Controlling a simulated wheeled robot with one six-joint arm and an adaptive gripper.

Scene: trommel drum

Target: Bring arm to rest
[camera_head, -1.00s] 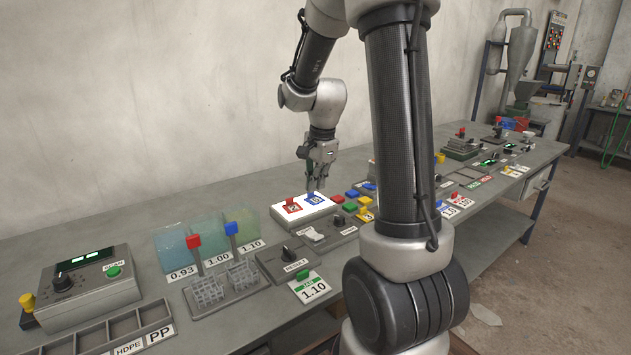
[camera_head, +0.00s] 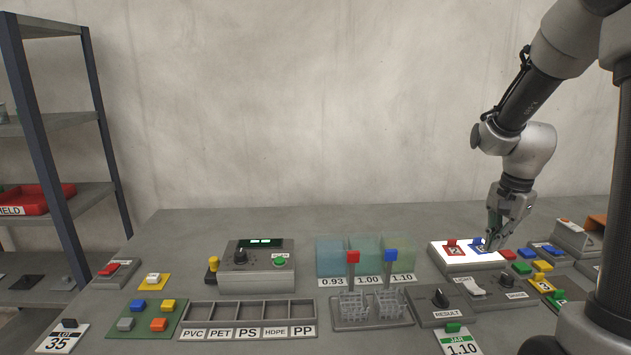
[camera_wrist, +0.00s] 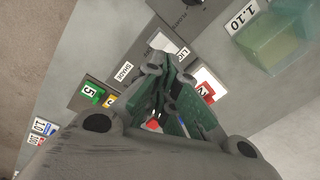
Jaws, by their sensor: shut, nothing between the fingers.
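My gripper (camera_head: 492,246) is at the right of the head view, at the end of my bent arm, pointing down. Its fingers are shut with nothing between them. The tips are over or beside the blue tag (camera_head: 478,248) on the lit white panel (camera_head: 468,265); I cannot tell whether they touch it. In the wrist view the green-padded fingers (camera_wrist: 172,72) come together. They hide part of the panel, where the red tag (camera_wrist: 206,86) shows beside them.
Around the gripper on the grey bench (camera_head: 290,215) are several coloured blocks and a switch box (camera_head: 487,290). Left are the baskets with red and blue handles (camera_head: 368,308), tinted tanks (camera_head: 335,255), a control box (camera_head: 255,265) and a sorting tray (camera_head: 245,312). A shelf (camera_head: 60,115) stands far left.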

